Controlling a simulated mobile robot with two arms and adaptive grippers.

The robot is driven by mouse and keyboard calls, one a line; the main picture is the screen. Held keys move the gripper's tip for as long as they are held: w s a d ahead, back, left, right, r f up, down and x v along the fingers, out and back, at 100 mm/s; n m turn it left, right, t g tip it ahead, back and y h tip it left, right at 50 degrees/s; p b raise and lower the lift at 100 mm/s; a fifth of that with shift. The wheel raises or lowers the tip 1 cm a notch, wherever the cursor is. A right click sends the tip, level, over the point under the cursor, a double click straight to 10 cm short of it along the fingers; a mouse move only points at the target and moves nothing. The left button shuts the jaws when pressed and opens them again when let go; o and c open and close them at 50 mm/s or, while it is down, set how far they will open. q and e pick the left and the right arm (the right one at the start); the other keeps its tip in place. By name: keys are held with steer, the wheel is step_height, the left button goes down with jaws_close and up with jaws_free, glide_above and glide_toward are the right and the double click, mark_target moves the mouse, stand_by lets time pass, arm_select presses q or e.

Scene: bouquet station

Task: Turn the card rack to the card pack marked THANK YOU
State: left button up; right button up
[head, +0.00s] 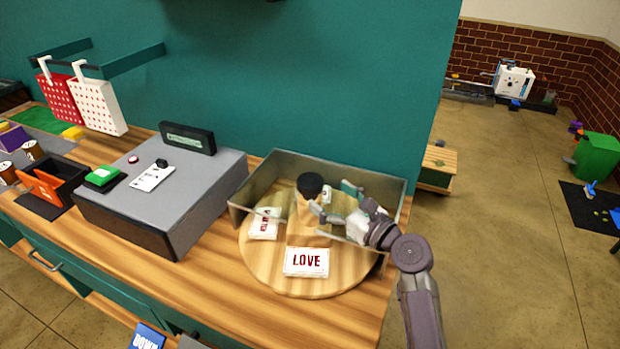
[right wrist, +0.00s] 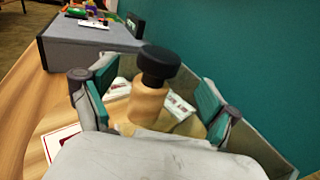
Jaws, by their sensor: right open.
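The card rack is a round wooden turntable (head: 265,272) with a wooden post and black knob (head: 310,185) at its middle. The card pack marked LOVE (head: 306,262) lies at its front. A second card pack (head: 265,223) with red print lies at its left; I cannot read it. A third pack (head: 326,193) is partly hidden behind the post. My right gripper (head: 335,199) is open beside the post. In the right wrist view the post and knob (right wrist: 160,68) stand between the spread fingers (right wrist: 150,103), with no clear contact. The THANK YOU mark is not readable.
A grey-green wall (head: 282,170) borders the turntable at its back and sides. A grey box (head: 190,205) with a card and green pad on top stands to the left. The counter's right edge is close to my arm.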

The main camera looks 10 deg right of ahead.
mark_target(319, 188)
steer(key=x, duration=0.7)
steer(key=shift+p, duration=0.35)
jaws_close()
